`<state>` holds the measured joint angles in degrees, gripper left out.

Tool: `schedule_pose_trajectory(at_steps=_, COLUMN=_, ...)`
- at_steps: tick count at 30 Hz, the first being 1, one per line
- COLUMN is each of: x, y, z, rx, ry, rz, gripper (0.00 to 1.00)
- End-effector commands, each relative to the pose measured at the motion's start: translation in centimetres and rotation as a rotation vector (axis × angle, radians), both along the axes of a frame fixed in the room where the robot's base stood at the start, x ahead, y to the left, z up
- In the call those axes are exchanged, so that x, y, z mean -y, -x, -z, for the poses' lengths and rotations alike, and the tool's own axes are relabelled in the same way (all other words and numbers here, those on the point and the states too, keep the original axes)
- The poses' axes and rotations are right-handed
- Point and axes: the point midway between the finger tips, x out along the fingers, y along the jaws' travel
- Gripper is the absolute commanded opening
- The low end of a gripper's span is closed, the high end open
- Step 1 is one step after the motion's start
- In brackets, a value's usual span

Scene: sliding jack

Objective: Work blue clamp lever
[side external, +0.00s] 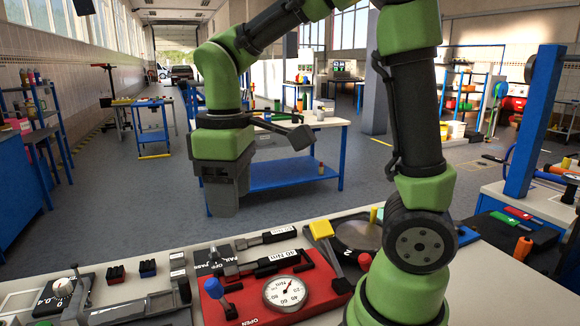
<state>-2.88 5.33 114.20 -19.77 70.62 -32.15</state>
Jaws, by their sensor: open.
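The blue clamp lever (211,287) has a rounded blue knob on a short stem. It stands tilted at the left of a red fixture (245,299) on the near bench. A white dial gauge (285,293) sits on the same fixture, and "OPEN" is lettered along its front edge. My gripper (224,208) hangs pointing down, well above and behind the lever in the picture, apart from everything on the bench. It is open and nothing shows in it; its fingers are dark and hard to make out.
A yellow-tipped lever (321,229) and a red-orange knob (365,261) stand right of the gauge. Behind it lies a black clamp tool (265,238). A grey vise-like device (135,309) and a dial box (62,289) are at left. My arm covers the bench's middle right.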

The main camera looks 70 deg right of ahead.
Motion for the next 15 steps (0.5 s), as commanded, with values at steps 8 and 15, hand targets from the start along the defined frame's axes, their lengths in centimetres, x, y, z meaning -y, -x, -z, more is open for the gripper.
schedule_pose_trajectory(at_steps=8, x=-0.5, y=2.6, z=-2.5, rx=0.165, ry=-0.075, rz=0.168, gripper=0.52)
schedule_pose_trajectory(at_steps=15, x=-0.9, y=4.9, z=-4.0, rx=0.298, ry=-0.157, rz=0.313, gripper=0.52)
